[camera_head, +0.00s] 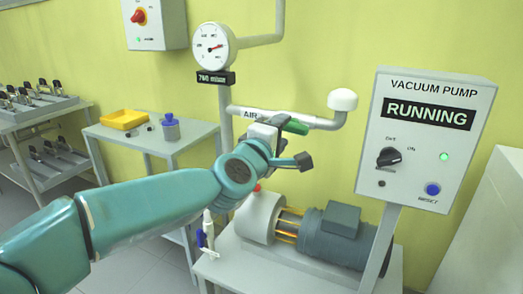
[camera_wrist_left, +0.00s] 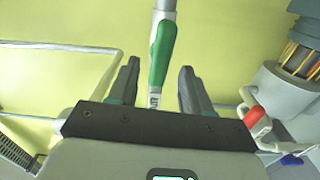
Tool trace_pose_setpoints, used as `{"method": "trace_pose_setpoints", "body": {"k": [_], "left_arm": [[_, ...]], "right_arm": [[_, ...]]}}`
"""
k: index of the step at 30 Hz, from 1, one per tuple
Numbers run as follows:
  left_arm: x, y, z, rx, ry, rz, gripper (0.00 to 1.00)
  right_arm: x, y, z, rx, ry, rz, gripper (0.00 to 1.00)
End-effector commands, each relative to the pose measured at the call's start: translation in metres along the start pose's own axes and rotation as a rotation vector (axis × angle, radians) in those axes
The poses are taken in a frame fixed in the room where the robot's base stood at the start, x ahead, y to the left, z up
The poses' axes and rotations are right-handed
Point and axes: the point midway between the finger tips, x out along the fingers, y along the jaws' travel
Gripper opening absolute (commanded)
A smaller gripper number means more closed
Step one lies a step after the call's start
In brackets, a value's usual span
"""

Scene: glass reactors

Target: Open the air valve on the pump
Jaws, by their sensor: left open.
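The air valve's green handle (camera_head: 295,127) sits on the white pipe labelled AIR (camera_head: 325,123), in front of the yellow wall. It appears to lie roughly along the pipe. My left gripper (camera_head: 287,147) is open at the valve, with its fingers around the near side of the handle. In the left wrist view the green handle (camera_wrist_left: 162,52) lies between the two spread fingers (camera_wrist_left: 160,68), with a gap on each side. I cannot tell how deep it is between them. The vacuum pump (camera_head: 325,235) stands below on a bench. My right gripper is not in view.
The pump control box (camera_head: 425,140) reads RUNNING, with a green light. A round gauge (camera_head: 214,47) hangs above the pipe. A red-tipped part (camera_wrist_left: 253,117) sits near the pump. A side table (camera_head: 185,140) with a yellow tray (camera_head: 125,119) stands left.

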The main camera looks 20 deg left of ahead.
Motion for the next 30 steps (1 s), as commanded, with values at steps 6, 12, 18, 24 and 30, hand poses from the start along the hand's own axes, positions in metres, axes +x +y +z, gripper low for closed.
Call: {"method": "trace_pose_setpoints", "body": {"k": [6, 12, 18, 24, 30], "left_arm": [[-0.062, 0.002, 0.000, -0.002, -0.001, 0.002, 0.49], [-0.103, 0.003, -0.001, -0.001, 0.000, 0.002, 0.49], [-0.120, 0.001, 0.000, 0.000, 0.000, 0.001, 0.49], [-0.122, 0.000, 0.000, 0.000, 0.000, 0.000, 0.49], [-0.122, 0.000, 0.000, 0.000, 0.001, 0.000, 0.49]], "right_arm": [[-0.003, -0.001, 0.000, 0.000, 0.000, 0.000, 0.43], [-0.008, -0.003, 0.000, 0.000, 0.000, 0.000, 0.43], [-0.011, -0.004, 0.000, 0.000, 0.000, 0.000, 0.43], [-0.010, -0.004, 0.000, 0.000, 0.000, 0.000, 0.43], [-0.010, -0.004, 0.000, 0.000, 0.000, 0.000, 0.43]]}}
